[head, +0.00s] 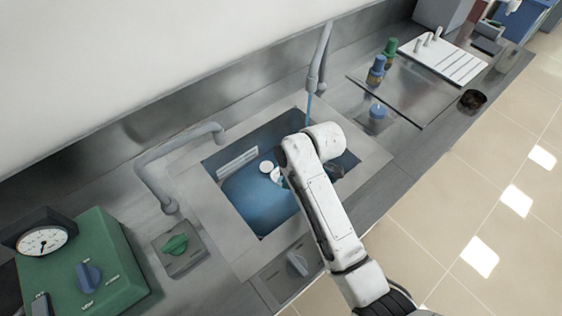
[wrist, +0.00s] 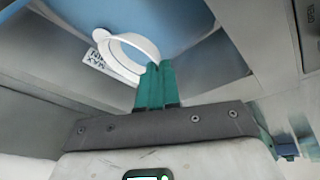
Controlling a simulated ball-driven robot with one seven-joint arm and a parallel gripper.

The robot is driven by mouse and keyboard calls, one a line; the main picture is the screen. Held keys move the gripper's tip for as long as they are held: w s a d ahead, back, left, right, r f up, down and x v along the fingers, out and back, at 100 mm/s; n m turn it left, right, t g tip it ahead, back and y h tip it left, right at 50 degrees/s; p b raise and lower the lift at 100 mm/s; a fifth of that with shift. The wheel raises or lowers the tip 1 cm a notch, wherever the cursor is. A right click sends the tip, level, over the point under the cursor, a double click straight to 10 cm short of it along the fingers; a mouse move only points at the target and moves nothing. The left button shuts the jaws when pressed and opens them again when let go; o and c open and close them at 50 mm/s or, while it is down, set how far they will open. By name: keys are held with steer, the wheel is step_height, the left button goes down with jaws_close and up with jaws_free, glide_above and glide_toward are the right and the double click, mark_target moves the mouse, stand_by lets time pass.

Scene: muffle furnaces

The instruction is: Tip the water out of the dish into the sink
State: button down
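The sink (head: 224,222) is a square basin in the steel counter, blue inside. My arm reaches over it, and my gripper (head: 283,180) is low within its opening, mostly hidden by my wrist in the head view. In the wrist view my gripper (wrist: 156,70) has its green fingers close together on the rim of the white dish (wrist: 148,46). The dish looks tilted, over the blue of the sink. It shows only as a small white piece in the head view (head: 276,175). I cannot tell whether water is in it.
Another tap (head: 160,165) is at left. A green gauge box (head: 85,265) is at lower left; bottles (head: 377,68) stand at right.

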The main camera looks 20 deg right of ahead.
steer(key=shift+s+a+f+t+b, duration=0.15)
steer(key=shift+s+f+t+b, duration=0.2)
steer(key=shift+s+t, duration=0.3)
steer(key=f+t+b, duration=0.1)
steer(key=s+f+t+b, duration=0.1)
steer(key=b, duration=0.1)
steer(key=shift+s+a+f+n+t, duration=0.1)
steer(key=shift+f+n+t, duration=0.1)
steer(key=shift+n+t, duration=0.15)
steer(key=shift+r, duration=0.1)
steer(key=shift+r+p, duration=1.95)
steer(key=shift+r, duration=0.45)
